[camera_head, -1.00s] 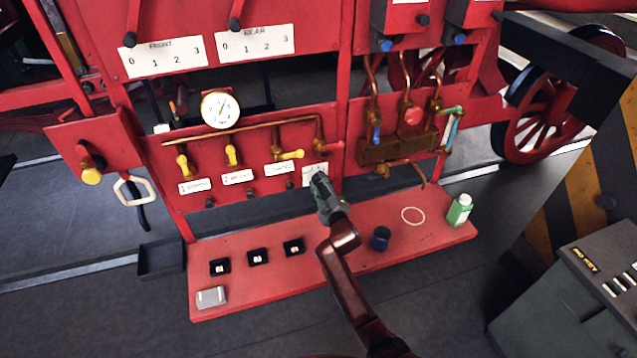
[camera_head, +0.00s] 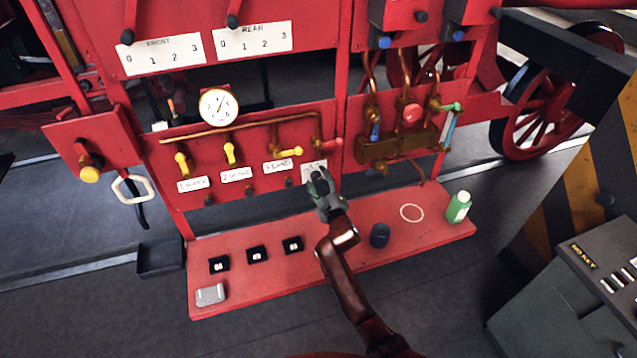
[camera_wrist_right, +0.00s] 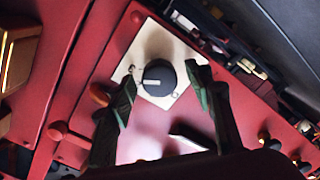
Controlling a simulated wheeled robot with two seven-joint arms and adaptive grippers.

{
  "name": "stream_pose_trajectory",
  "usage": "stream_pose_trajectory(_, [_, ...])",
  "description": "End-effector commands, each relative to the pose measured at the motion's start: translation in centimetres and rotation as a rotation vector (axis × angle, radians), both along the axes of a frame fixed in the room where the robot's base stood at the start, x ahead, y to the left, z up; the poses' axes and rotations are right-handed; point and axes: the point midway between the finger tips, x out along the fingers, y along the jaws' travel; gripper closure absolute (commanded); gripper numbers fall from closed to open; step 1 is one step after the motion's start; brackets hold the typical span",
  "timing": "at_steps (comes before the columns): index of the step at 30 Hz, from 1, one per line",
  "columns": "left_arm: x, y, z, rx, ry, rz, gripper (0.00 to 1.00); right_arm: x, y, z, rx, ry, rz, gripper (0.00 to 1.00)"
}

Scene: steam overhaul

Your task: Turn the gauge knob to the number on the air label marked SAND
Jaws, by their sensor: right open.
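My right gripper (camera_head: 319,184) is in front of the white plate at the right end of the red valve panel. In the right wrist view my right gripper (camera_wrist_right: 165,95) has its two fingers apart, one on each side of the dark round gauge knob (camera_wrist_right: 158,78). The knob has a pale pointer line and sits on a white plate (camera_wrist_right: 152,47); I cannot tell whether the fingers touch it. In the head view the gripper covers the knob. The label reading 3 SAND (camera_head: 278,166) is under a yellow valve handle (camera_head: 290,152). My left gripper is not in view.
A round gauge (camera_head: 218,107) is above the panel. Labels numbered 1 (camera_head: 192,184) and 2 (camera_head: 236,174) are to the left. The red shelf (camera_head: 270,275) below holds several small black boxes, a dark blue cup (camera_head: 379,235) and a green bottle (camera_head: 458,207).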

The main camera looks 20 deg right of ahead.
Motion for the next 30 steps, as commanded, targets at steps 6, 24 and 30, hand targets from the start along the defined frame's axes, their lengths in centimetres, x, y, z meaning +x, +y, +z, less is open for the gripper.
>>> stream_pose_trajectory(6, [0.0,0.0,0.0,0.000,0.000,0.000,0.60,-2.0,-0.2,-0.1,-0.002,0.001,-0.001,0.53])
stream_pose_trajectory(24, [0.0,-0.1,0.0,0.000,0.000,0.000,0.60,-11.7,-0.6,0.3,0.000,0.000,0.000,0.53])
stream_pose_trajectory(30, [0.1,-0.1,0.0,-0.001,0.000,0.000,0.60,-12.0,-0.6,0.3,0.000,0.001,0.000,0.53])
